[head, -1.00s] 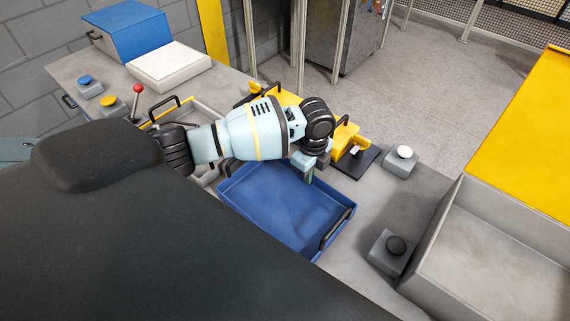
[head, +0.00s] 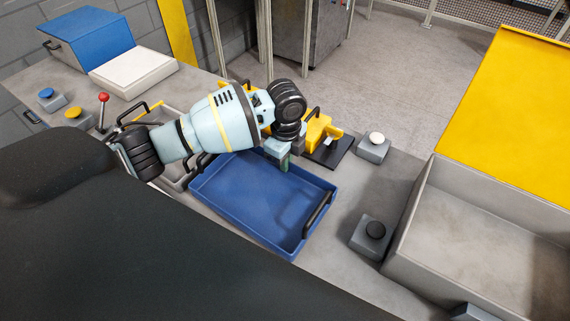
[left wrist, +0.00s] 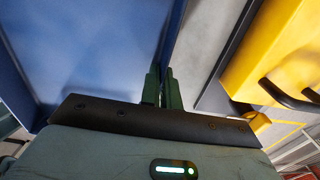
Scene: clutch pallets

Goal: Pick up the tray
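The blue tray (head: 254,222) lies on the grey worktop, with a black handle (head: 317,209) at its right end. It fills the left of the left wrist view (left wrist: 85,50). My left gripper (head: 284,162) reaches down at the tray's far wall, near the far right corner. In the left wrist view its two green fingers (left wrist: 162,88) are close together, one on each side of the thin tray wall, so it appears shut on that wall. The fingertips are partly hidden in the head view. My right gripper is not in view.
A yellow fixture (head: 322,130) on a dark plate stands just behind the tray. A white button box (head: 374,146) and a black button box (head: 372,237) stand to the right, before a large grey bin (head: 415,220). A red-knobbed lever (head: 103,98) stands left.

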